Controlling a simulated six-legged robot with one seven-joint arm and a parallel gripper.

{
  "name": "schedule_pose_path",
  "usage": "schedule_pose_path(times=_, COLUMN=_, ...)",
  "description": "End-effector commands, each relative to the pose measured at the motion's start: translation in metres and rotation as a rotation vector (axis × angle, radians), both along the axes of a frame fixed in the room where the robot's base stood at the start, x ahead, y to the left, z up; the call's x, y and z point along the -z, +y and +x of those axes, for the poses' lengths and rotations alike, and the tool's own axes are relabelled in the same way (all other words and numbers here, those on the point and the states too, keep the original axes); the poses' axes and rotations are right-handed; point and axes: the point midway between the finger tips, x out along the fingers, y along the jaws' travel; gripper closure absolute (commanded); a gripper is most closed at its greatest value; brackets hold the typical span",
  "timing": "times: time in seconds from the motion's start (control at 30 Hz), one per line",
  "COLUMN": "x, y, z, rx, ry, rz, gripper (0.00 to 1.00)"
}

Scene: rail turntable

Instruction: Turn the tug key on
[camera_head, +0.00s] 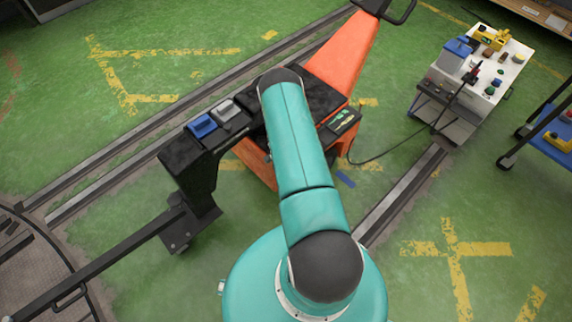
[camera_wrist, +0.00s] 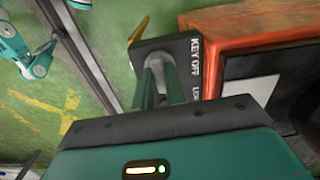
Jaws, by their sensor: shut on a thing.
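The orange tug (camera_head: 341,60) stands on the rails, with a black top; my teal arm covers part of it. In the wrist view a black switch plate (camera_wrist: 208,52) on the tug carries white letters reading KEY OFF, with more lettering partly cut off. My gripper (camera_wrist: 160,68) is at this plate, its two fingers shut on the tug key (camera_wrist: 159,60). The key is mostly hidden between the fingers, so its exact angle is unclear. In the head view my gripper is hidden behind my arm.
A blue block (camera_head: 202,126) and a grey block (camera_head: 226,110) sit on the tug's black arm. A black tow bar (camera_head: 95,268) runs to the turntable edge at lower left. A white-topped cart (camera_head: 507,75) stands right, joined by a cable. Green floor is open around.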

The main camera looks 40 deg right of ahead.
Motion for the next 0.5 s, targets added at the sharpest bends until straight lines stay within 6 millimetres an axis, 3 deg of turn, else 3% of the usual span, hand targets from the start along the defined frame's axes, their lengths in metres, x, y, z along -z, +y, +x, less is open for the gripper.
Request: schedule_pose_path(times=0.5, x=-0.0005, y=-0.0001, z=0.0003, rx=0.049, ry=0.0, rz=0.0, gripper=1.0)
